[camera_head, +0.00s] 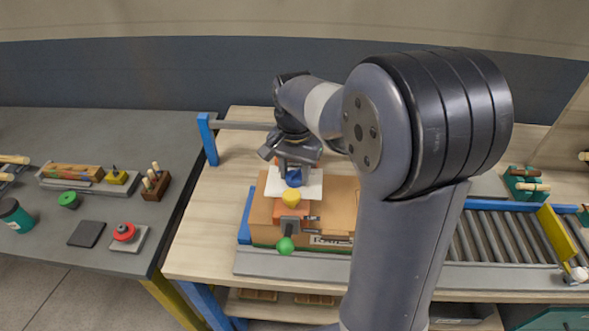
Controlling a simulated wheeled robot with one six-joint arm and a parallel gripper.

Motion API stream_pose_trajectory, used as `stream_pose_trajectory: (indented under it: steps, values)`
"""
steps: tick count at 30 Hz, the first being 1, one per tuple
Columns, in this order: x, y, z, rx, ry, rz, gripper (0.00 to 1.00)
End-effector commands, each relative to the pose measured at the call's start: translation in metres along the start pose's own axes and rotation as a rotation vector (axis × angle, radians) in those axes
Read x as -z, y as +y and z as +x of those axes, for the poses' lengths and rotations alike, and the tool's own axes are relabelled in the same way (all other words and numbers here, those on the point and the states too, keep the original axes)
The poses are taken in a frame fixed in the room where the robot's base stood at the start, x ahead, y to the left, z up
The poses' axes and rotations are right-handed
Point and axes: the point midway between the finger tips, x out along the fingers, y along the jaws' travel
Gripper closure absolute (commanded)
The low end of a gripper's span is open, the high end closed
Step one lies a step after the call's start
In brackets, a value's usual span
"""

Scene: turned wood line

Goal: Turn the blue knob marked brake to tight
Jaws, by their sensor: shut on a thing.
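The blue knob (293,179) sits above a white plate (309,187) on the wooden table. Only part of it shows below my gripper (294,172). My gripper points down and is shut on the blue knob. I cannot read the word brake or any tight mark from here. My arm crosses the middle of the view and hides what lies behind it.
A yellow knob (291,198) stands just in front, with a green ball handle (285,245) nearer the front edge. A roller conveyor (490,235) runs right. A grey table (120,235) at left holds small objects.

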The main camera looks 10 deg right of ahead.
Motion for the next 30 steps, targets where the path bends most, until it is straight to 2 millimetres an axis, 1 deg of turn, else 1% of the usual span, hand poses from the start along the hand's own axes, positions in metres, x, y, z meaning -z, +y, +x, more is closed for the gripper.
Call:
stream_pose_trajectory:
  steps: [6,12,18,30]
  values:
    - [0.0006,0.0,-0.0011,0.001,0.002,0.148,0.86]
    - [0.0007,0.0,-0.0009,0.001,0.003,0.235,0.86]
    - [0.0008,0.0,-0.0007,0.001,0.003,0.277,0.86]
    - [0.0008,0.0,-0.0007,0.002,0.003,0.287,0.86]
